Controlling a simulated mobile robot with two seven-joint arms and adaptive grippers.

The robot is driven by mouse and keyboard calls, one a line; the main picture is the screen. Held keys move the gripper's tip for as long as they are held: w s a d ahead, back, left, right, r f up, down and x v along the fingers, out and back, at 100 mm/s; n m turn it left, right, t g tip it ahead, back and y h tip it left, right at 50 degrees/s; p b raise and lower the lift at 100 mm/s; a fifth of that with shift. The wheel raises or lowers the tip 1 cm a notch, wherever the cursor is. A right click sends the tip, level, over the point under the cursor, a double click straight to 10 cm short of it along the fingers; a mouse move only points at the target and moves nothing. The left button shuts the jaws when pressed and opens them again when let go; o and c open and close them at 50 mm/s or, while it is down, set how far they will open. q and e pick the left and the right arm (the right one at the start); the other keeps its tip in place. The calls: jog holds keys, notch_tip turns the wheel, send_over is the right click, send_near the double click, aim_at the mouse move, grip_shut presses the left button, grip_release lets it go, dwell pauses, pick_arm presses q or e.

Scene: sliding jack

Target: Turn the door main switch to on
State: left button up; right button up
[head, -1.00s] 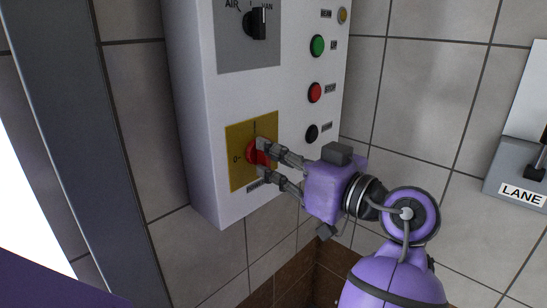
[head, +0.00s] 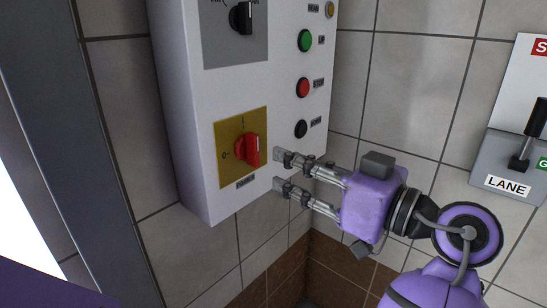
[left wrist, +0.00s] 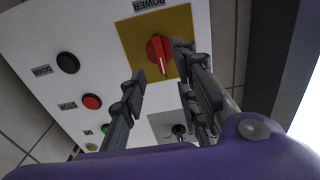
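The door main switch is a red knob (head: 248,150) on a yellow plate (head: 226,170), low on a white control box. The plate has a 0 mark at left and an I mark at top. The knob's grip stands roughly upright, in line with the I mark. The left wrist view shows the knob (left wrist: 158,55) upside down, its white line pointing toward the lower edge. My left gripper (head: 278,170) is open and empty, just right of the knob and apart from it. In the left wrist view its fingers (left wrist: 160,66) spread either side of the knob. My right gripper is not in view.
Green (head: 305,40), red (head: 303,87) and black (head: 301,129) buttons line the box's right side. A black selector (head: 241,18) sits above the plate. A lever panel labelled LANE (head: 508,186) is on the tiled wall at right. A grey door frame (head: 55,130) stands at left.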

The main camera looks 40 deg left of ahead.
pick_arm(q)
jog(key=d, duration=0.4)
jog(key=shift+s+d, duration=0.15)
jog(key=shift+s, duration=0.05)
